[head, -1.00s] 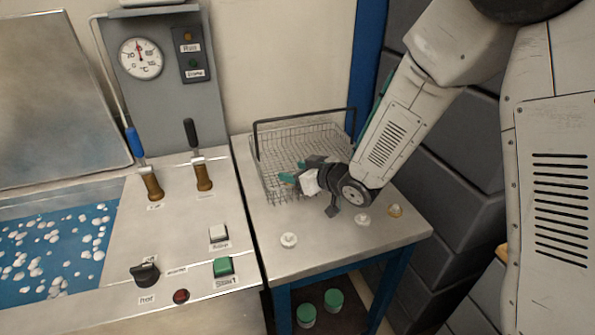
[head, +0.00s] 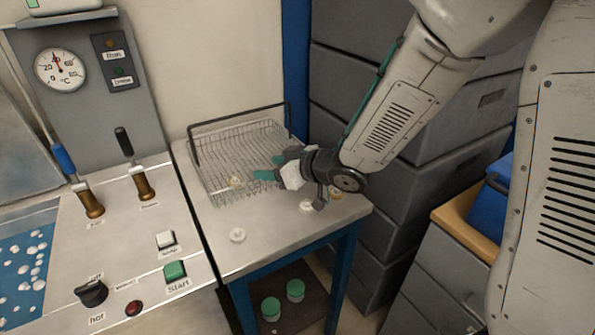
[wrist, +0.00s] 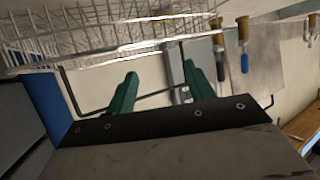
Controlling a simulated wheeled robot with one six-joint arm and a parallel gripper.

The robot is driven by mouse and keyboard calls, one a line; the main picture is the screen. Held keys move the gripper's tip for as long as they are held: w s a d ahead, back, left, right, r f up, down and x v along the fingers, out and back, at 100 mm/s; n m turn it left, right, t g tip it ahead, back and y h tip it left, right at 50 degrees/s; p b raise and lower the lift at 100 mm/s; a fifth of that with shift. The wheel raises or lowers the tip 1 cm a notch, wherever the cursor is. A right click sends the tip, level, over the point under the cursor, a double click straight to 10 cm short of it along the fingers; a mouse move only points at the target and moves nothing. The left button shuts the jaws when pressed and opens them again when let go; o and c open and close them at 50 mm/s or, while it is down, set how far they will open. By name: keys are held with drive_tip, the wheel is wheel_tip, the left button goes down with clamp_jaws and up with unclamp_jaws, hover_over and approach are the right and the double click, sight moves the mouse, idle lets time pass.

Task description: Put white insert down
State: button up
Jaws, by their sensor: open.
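A small pale insert (head: 235,181) sits in the wire basket (head: 215,135), near its front edge. It looks white with a yellowish tint. My gripper (head: 268,168) is open and empty, with its green fingertips just right of this insert and apart from it. In the wrist view the two green fingers (wrist: 160,85) stand wide apart with nothing between them. The basket's wires (wrist: 100,35) run across the top of that view. A white insert (head: 237,235) lies on the front left of the steel table, and another white one (head: 306,205) lies below my wrist.
A yellowish insert (head: 335,192) lies at the table's right edge. Green-topped jars (head: 271,308) stand on the shelf below. The bath's control panel, with levers (head: 138,175) and a green start button (head: 175,271), adjoins on the left. The table's front middle is clear.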

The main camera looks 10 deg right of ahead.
drive_tip(key=s+d+r+m+h, duration=0.3)
drive_tip(key=s+d+r+h, duration=0.15)
drive_tip(key=d, duration=0.45)
drive_tip(key=s+d+r+m+h, duration=0.3)
drive_tip(key=d+h, duration=0.3)
drive_tip(key=d, duration=0.4)
drive_tip(key=s+d+r+m+g, duration=0.1)
drive_tip(key=s+g, duration=0.3)
drive_tip(key=s, duration=0.7)
drive_tip(key=s+d+r+m+g, duration=0.1)
drive_tip(key=s+g, duration=0.3)
drive_tip(key=s, duration=0.8)
drive_tip(key=shift+d+r+m+y, duration=0.25)
drive_tip(key=shift+r+m+y, duration=0.1)
drive_tip(key=shift+r+m, duration=0.4)
